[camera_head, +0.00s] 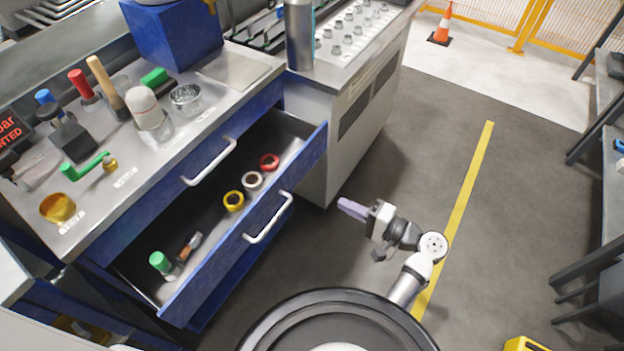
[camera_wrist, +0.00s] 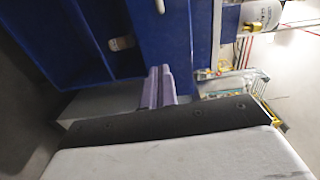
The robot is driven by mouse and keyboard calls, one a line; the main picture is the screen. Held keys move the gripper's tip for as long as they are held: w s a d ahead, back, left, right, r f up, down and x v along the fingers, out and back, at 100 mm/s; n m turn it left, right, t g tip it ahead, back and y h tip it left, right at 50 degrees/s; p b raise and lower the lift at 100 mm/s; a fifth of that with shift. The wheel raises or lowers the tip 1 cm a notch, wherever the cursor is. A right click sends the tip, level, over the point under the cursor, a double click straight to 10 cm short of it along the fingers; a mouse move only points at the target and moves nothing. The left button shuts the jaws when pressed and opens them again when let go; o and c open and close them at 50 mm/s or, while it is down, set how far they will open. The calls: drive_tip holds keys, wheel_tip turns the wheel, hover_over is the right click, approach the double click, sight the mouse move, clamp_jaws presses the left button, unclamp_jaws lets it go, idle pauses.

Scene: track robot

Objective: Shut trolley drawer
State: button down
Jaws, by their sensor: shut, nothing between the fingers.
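The blue trolley drawer (camera_head: 236,244) stands pulled open in the camera_head view, below the steel worktop, with a white bar handle (camera_head: 268,217) on its front. Inside it lie a yellow tape roll (camera_head: 234,201), a white one (camera_head: 252,181), a red one (camera_head: 269,162), a green-capped bottle (camera_head: 160,262) and a brown-handled tool (camera_head: 188,246). My gripper (camera_head: 348,207) is shut and empty, in the air to the right of the drawer front and apart from it. In the wrist view its lilac fingers (camera_wrist: 158,88) are together, with blue panels beyond.
The worktop (camera_head: 190,125) carries a hammer, cups, a jar and other tools. A grey cabinet (camera_head: 350,120) stands beside the trolley, behind my gripper. The dark floor (camera_head: 420,170) to the right is clear, with a yellow line (camera_head: 465,200). A cone (camera_head: 442,24) stands far off.

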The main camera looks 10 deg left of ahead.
drive_tip(key=p, duration=0.4)
approach(292, 180)
drive_tip(key=shift+y, duration=0.3)
drive_tip(key=x, duration=0.5)
drive_tip(key=shift+w+a, duration=0.1)
drive_tip(key=shift+a, duration=0.1)
drive_tip(key=shift+w+a+f, duration=0.1)
drive_tip(key=shift+w+a, duration=0.15)
drive_tip(key=shift+a, duration=0.4)
drive_tip(key=shift+a, duration=0.1)
drive_tip(key=b+x, duration=0.2)
drive_tip(key=x, duration=0.5)
drive_tip(key=b+x, duration=0.2)
drive_tip(key=x, duration=0.5)
drive_tip(key=shift+s+f, duration=0.1)
drive_tip(key=shift+f, duration=0.1)
drive_tip(key=shift+w+a+r, duration=0.1)
drive_tip(key=shift+w+a, duration=0.2)
drive_tip(key=shift+a, duration=0.35)
drive_tip(key=shift+r, duration=0.15)
